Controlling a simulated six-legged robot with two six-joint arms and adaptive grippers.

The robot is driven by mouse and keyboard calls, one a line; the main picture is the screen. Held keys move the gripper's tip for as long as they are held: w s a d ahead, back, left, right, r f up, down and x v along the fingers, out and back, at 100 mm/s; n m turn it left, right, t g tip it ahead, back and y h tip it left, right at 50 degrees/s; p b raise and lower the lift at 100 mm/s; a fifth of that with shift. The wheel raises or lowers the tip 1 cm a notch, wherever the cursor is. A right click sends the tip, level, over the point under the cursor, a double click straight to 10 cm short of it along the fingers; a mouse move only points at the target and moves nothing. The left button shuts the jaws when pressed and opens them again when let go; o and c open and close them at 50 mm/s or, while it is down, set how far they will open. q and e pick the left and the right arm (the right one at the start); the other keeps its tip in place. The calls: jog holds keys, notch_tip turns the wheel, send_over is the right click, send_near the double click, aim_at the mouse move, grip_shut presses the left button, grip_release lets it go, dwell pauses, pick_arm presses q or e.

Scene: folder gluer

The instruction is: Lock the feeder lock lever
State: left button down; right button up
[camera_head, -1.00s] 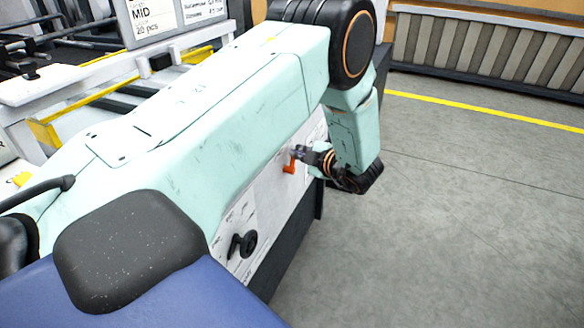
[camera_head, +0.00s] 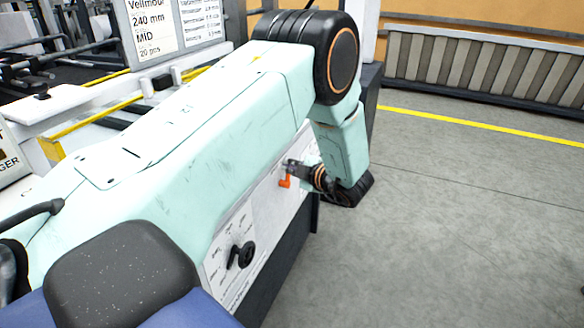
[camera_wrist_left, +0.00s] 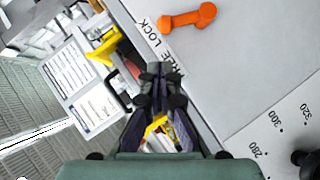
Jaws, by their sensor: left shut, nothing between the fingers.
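The orange feeder lock lever (camera_head: 285,181) is on the white side panel of the machine, right at the fingertips of my left gripper (camera_head: 290,166) in the head view. In the left wrist view the lever (camera_wrist_left: 187,18) shows whole at the top, beside the printed words "FREE" and "LOCK". There my left gripper (camera_wrist_left: 160,72) is shut and empty, with its fingertips below and left of the lever, apart from it in the picture. Whether it touches the panel I cannot tell. My right gripper is not in view.
A black knob (camera_head: 241,254) with a printed scale sits on the same panel, nearer to me. A sign board (camera_head: 178,24) stands above the machine's white frame. Grey floor (camera_head: 450,210) with a yellow line lies open to the right.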

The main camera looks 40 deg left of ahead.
pick_arm(q)
jog(key=p+v, duration=0.1)
jog(key=v, duration=0.9)
jog(key=shift+r+p, duration=0.35)
jog(key=shift+p, duration=0.05)
